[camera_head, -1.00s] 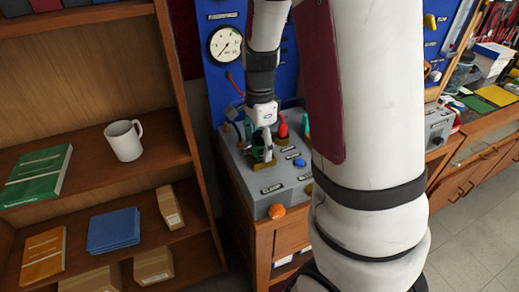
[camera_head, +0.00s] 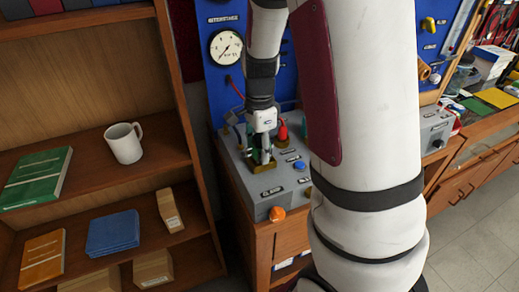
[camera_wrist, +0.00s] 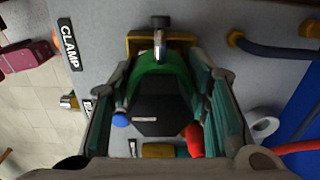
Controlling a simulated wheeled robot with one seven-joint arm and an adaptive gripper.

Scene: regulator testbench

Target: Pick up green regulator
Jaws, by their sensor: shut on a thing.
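The green regulator (camera_wrist: 163,72) has a rounded green body and a dark, many-sided face with a small white label. In the wrist view it sits between the two fingers of my gripper (camera_wrist: 160,100), which is shut on it. A brass-coloured clamp block (camera_wrist: 137,45) with a metal pin lies right beside it; I cannot tell whether they touch. In the head view my gripper (camera_head: 263,156) points down over the grey bench top, and its fingers hide most of the regulator.
A red regulator (camera_head: 282,134) stands close behind my gripper. A blue button (camera_head: 299,165) and an orange knob (camera_head: 277,213) are on the grey bench (camera_head: 243,190). A blue gauge panel (camera_head: 222,84) rises behind. A wooden shelf (camera_head: 150,155) stands to the left.

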